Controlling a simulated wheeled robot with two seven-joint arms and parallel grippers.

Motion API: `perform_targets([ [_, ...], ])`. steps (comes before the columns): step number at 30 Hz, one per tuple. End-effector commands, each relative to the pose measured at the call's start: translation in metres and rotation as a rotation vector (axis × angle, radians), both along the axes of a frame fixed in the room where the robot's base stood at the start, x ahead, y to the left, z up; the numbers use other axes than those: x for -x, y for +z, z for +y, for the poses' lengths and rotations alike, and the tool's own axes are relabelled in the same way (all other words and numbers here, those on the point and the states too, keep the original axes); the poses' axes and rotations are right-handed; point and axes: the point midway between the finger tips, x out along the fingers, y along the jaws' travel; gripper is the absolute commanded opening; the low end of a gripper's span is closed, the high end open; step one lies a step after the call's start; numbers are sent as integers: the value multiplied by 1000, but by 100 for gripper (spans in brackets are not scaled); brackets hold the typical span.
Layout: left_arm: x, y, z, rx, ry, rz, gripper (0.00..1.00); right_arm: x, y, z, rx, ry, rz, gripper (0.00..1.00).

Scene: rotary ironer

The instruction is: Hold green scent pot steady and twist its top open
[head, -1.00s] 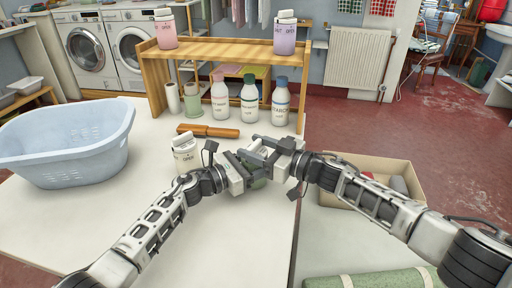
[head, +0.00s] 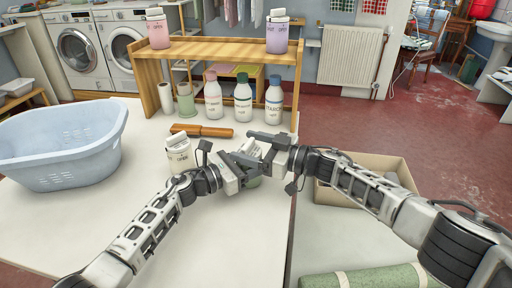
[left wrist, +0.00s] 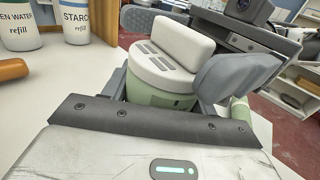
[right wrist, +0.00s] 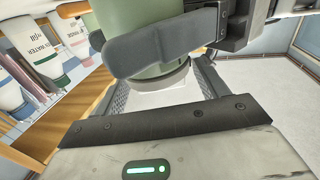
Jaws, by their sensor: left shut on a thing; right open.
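The green scent pot (head: 252,182) is largely hidden by my grippers in the head view. In the left wrist view, its green body (left wrist: 160,97) and pale top (left wrist: 172,42) with dark slots show clearly. My left gripper (head: 246,170) is shut on the green body; one of its grey fingers crosses the body in the right wrist view. My right gripper (head: 263,150) is open at the pot's top, with its fingers on either side of the pale top (right wrist: 165,85). I cannot tell whether they touch it.
A white pot (head: 179,158) stands left of the grippers, with a brown-handled tool (head: 203,131) behind it. A blue basket (head: 60,150) is at left. Bottles stand before the wooden shelf (head: 212,47), which bears pink and purple pots. A cardboard box (head: 335,198) sits right.

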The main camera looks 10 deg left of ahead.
Motion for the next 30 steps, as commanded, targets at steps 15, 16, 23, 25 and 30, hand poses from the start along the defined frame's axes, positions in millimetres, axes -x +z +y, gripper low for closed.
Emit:
perform_targets([
  [15, 0, 0, 0, -1, 1, -1, 34, 18, -1, -83, 2, -3, 0, 73],
  [16, 0, 0, 0, -1, 1, -1, 34, 19, 0, -88, 2, -3, 0, 73],
  [23, 0, 0, 0, -1, 1, -1, 34, 26, 0, -113, 1, 0, -1, 73],
  [25, 0, 0, 0, -1, 1, -1, 34, 26, 0, -116, 0, 0, 0, 73],
  [30, 0, 0, 0, 0, 1, -1, 34, 27, 0, -117, 0, 0, 0, 73],
])
